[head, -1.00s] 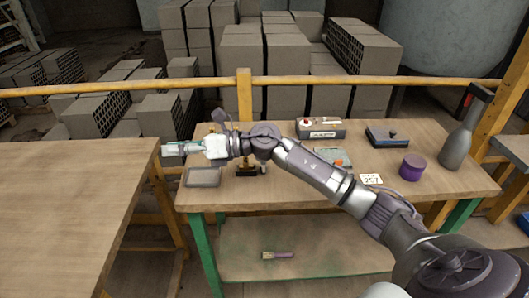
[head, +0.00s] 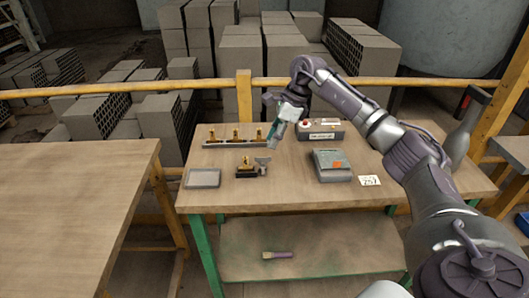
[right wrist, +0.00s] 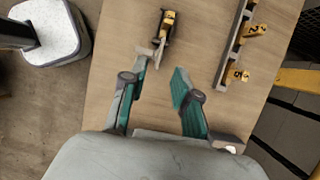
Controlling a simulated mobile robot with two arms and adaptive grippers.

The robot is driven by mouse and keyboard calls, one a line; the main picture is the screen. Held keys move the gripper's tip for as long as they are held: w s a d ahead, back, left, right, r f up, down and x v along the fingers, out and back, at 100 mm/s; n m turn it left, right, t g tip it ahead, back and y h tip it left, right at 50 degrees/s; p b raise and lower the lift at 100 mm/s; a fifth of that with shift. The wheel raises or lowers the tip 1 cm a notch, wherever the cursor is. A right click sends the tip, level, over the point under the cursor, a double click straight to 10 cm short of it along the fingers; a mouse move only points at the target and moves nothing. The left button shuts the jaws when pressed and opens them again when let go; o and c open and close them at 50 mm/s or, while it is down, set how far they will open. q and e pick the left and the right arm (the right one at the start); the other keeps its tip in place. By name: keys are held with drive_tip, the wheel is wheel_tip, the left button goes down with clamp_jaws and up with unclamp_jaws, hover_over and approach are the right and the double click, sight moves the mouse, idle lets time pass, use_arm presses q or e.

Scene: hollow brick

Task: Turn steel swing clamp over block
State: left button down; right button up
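A small brass-yellow block (head: 246,161) sits on a dark fixture (head: 246,173) at the front left of the workbench. The grey steel swing clamp (head: 262,163) is at the fixture's right side and appears turned away from the block. In the right wrist view, the clamp (right wrist: 158,52) lies just beyond my fingertips, with the block (right wrist: 168,18) farther up. My right gripper (head: 273,132) is above the bench, behind and a little right of the clamp, pointing down. In the right wrist view its teal fingers (right wrist: 160,72) are apart with nothing between them. My left gripper is not in view.
A rack (head: 220,144) with several brass pieces stands behind the fixture. A grey tray (head: 203,178) lies left of it. A box with a red button (head: 322,135), a grey case (head: 332,168) and a number card (head: 370,181) are to the right. Front bench area is clear.

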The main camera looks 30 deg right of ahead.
sight(263, 165)
drive_tip(key=p+x, duration=0.1)
drive_tip(key=x, duration=0.5)
drive_tip(key=shift+w+a+f, duration=0.1)
drive_tip(key=shift+a+f, duration=0.1)
drive_tip(key=shift+f, duration=0.1)
clamp_jaws()
